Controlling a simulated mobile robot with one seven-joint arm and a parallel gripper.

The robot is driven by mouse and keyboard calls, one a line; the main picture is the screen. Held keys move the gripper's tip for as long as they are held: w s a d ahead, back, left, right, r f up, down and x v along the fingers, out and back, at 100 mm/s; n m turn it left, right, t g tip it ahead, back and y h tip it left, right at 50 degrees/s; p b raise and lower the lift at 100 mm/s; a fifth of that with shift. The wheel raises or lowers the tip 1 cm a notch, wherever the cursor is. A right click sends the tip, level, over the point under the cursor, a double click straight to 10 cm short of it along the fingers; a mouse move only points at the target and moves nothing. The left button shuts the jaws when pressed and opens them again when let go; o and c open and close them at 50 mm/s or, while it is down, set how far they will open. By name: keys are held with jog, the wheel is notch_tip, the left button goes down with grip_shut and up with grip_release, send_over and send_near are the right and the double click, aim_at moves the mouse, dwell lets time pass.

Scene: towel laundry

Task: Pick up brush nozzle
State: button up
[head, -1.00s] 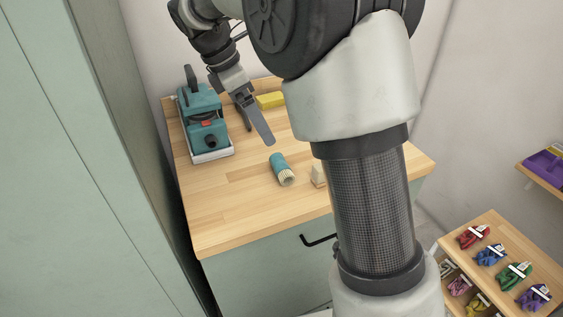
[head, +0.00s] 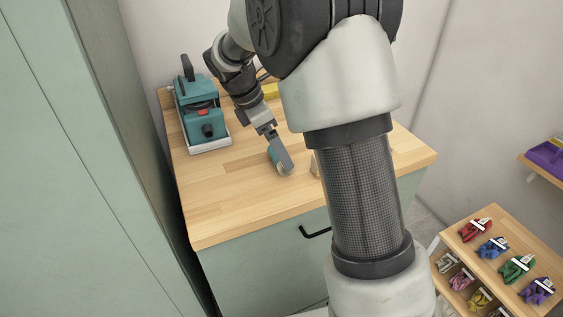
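The brush nozzle is a short teal cylinder (head: 274,158) with a pale bristle end, lying on its side on the wooden counter (head: 225,205). My gripper (head: 284,168) is low over it, with a grey finger crossing in front of the nozzle and hiding much of it. Only one finger shows clearly, so I cannot tell how far the gripper is open or whether it touches the nozzle.
A teal machine (head: 203,112) on a white base stands at the back left of the counter. A yellow item (head: 270,91) lies at the back. A small wooden block, mostly hidden by my arm, is right of the nozzle. The counter's front left is clear.

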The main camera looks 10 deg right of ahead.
jog(key=x, duration=0.4)
jog(key=shift+a+f+b, duration=0.1)
jog(key=shift+f+b, duration=0.05)
jog(key=shift+b, duration=0.25)
jog(key=c, duration=1.1)
